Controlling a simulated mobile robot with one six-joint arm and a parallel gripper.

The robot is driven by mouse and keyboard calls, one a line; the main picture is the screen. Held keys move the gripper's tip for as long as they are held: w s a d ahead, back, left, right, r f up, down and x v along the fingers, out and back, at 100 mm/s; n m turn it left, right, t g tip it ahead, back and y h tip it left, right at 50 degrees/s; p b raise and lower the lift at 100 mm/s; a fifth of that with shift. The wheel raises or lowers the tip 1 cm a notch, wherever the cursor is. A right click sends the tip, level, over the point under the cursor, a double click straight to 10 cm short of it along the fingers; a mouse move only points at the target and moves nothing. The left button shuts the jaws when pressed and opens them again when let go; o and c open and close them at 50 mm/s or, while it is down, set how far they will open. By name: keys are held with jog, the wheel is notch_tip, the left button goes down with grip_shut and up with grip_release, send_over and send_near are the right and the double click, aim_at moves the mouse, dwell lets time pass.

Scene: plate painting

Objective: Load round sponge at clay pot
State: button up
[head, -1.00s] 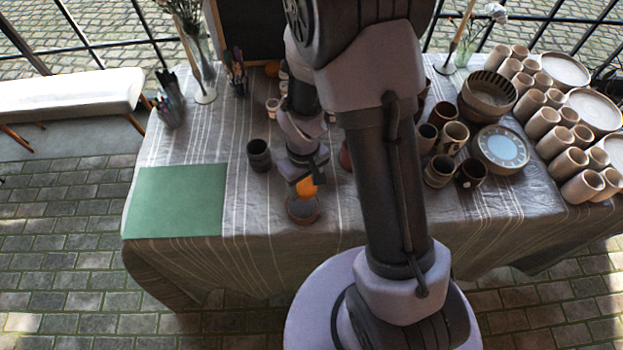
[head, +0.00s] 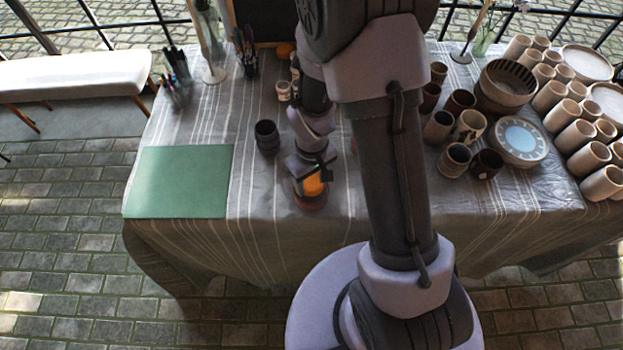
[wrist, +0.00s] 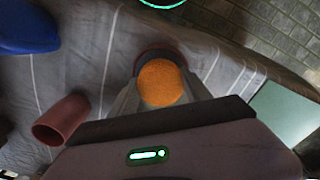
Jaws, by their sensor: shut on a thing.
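The round sponge (head: 314,185) is orange and sits between the fingers of my gripper (head: 310,178), which is shut on it. The clay pot (head: 311,203) is a small reddish-brown vessel near the table's front edge, directly below the sponge. In the wrist view the sponge (wrist: 162,82) covers most of the pot, and only the far rim of the pot (wrist: 156,51) shows behind it. The sponge is at or just above the pot's mouth; I cannot tell whether it touches or is inside. The gripper's fingers flank the sponge.
A dark cup (head: 267,137) stands just left of my gripper, and a green mat (head: 180,182) lies farther left. Several cups, bowls and plates crowd the table's right side. The wrist view shows a reddish cup (wrist: 62,120) and a blue object (wrist: 25,27).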

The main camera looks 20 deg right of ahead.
jog(key=shift+f+b, duration=0.6)
dwell(1.5)
notch_tip(320, 180, up, 7)
jog(key=p, duration=0.5)
jog(key=shift+r+p, duration=0.15)
jog(key=shift+p, duration=0.15)
jog(key=shift+w, duration=0.1)
